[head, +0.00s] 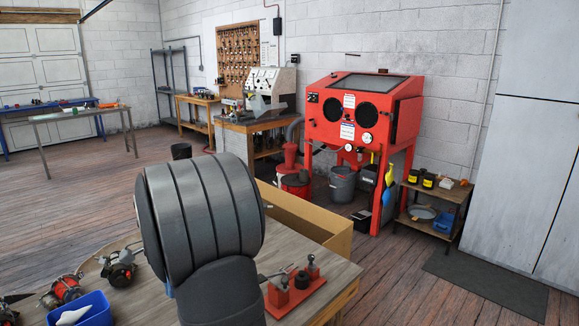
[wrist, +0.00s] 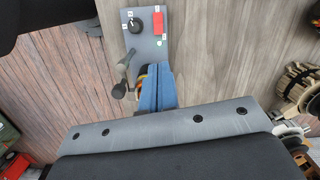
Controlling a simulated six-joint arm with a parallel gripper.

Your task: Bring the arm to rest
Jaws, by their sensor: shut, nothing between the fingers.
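My gripper (wrist: 158,74) shows in the wrist view as two blue fingers, shut together with nothing between them. It is over the wooden workbench, close to a grey panel with a black knob and a red switch (wrist: 146,50). In the wrist view I cannot tell how far above the bench the fingers are. In the head view my dark grey arm link fills the front middle, and the gripper is hidden.
The workbench (head: 345,271) bears a red fixture (head: 296,292), alternator parts (head: 120,268) and a blue bin (head: 90,312) with something white in it. A cardboard box (head: 310,222) is behind the bench. A red blasting cabinet (head: 362,115) stands farther back. Open floor lies left.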

